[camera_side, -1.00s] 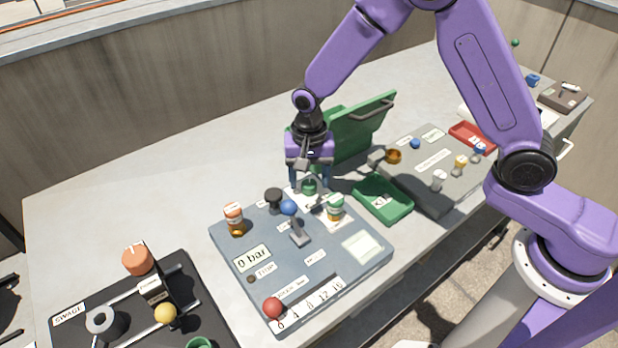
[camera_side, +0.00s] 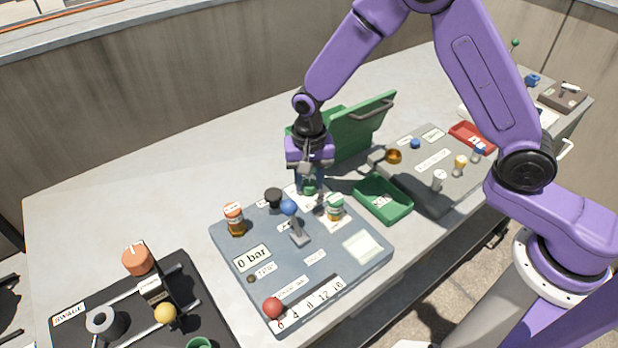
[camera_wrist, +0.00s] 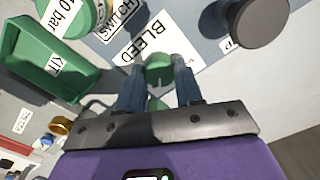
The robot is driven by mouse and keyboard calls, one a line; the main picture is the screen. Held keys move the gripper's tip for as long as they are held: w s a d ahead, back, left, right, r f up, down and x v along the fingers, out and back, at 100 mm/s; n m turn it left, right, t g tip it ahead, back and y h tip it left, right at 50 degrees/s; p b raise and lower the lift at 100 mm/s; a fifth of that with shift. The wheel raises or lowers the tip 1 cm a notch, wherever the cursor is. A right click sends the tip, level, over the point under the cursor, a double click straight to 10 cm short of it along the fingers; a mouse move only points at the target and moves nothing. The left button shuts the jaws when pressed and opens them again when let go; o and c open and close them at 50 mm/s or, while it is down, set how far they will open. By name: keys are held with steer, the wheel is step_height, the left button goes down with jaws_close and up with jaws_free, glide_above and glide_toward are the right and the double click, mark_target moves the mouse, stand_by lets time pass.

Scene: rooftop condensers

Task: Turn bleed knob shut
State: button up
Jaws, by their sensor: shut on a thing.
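The bleed knob is a small green knob (camera_side: 309,188) at the back edge of the blue-grey panel (camera_side: 325,262). In the wrist view the green knob (camera_wrist: 159,68) sits between my two fingertips, beside a white label reading BLEED (camera_wrist: 143,40). My gripper (camera_side: 308,186) points down over it and is shut on it; in the wrist view the gripper (camera_wrist: 158,78) has one finger on each side. The fingers hide part of the knob in the side view. The panel display (camera_side: 252,259) reads 0 bar.
Close by on the panel are a black knob (camera_side: 273,195), a blue ball-topped lever (camera_side: 289,207) and a green-capped fitting (camera_side: 335,207). A green tray (camera_side: 383,200) lies to the right. An open green case (camera_side: 350,130) stands behind my gripper. The bench at back left is clear.

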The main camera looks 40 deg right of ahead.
mark_target(309, 183)
steer(key=n, duration=0.4)
steer(key=shift+n, duration=0.4)
steer(key=n, duration=0.9)
steer(key=shift+n, duration=1.8)
steer(key=o, duration=1)
steer(key=shift+o, duration=0.2)
steer(key=shift+r, duration=0.15)
step_height(309, 183, up, 17)
steer(key=shift+s+r, duration=0.1)
